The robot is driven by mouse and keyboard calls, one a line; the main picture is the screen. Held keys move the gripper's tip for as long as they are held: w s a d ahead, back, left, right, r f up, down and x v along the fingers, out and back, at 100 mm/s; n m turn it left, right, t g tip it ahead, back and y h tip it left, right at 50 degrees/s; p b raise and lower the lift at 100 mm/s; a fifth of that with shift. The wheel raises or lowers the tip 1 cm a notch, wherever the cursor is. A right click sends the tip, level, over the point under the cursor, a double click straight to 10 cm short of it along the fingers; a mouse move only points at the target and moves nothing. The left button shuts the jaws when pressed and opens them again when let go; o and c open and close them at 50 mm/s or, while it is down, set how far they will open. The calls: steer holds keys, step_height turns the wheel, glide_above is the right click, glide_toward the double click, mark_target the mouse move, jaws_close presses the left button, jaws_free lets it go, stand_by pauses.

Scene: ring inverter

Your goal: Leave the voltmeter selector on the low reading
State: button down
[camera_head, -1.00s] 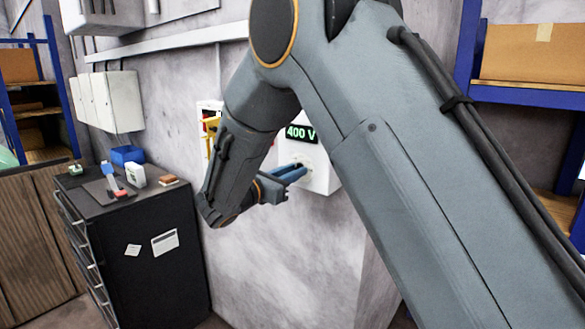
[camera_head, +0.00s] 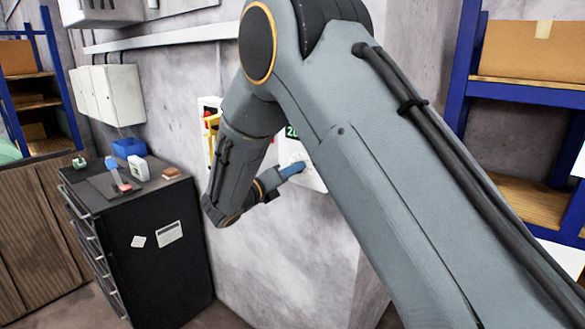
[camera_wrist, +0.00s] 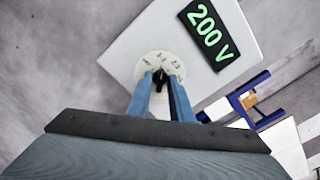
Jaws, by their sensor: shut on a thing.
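The voltmeter is a white box on the wall, seen in the wrist view (camera_wrist: 125,45) and partly behind my arm in the head view (camera_head: 313,172). Its display (camera_wrist: 208,32) reads 200 V in green. The selector is a black knob (camera_wrist: 160,77) on a round pale dial (camera_wrist: 148,65) with small markings. My gripper (camera_wrist: 160,88) has blue fingers, shut on the selector knob; in the head view it reaches the box front (camera_head: 291,170). The fingers hide part of the knob and dial. The display is mostly covered by my arm in the head view.
A black drawer cabinet (camera_head: 160,250) stands left of the wall block, with a blue bin (camera_head: 128,148) and small items on top. An open wall box (camera_head: 209,118) with yellow parts is left of the voltmeter. Blue shelving (camera_head: 520,95) stands at right.

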steer(key=shift+a+r+n, duration=0.1)
steer(key=shift+a+n, duration=0.05)
steer(key=shift+n, duration=0.25)
steer(key=c, duration=1.9)
jaws_free()
steer(key=b+v, duration=0.2)
steer(key=v, duration=0.5)
steer(key=shift+s+a+b, duration=0.25)
steer(key=shift+b, duration=0.05)
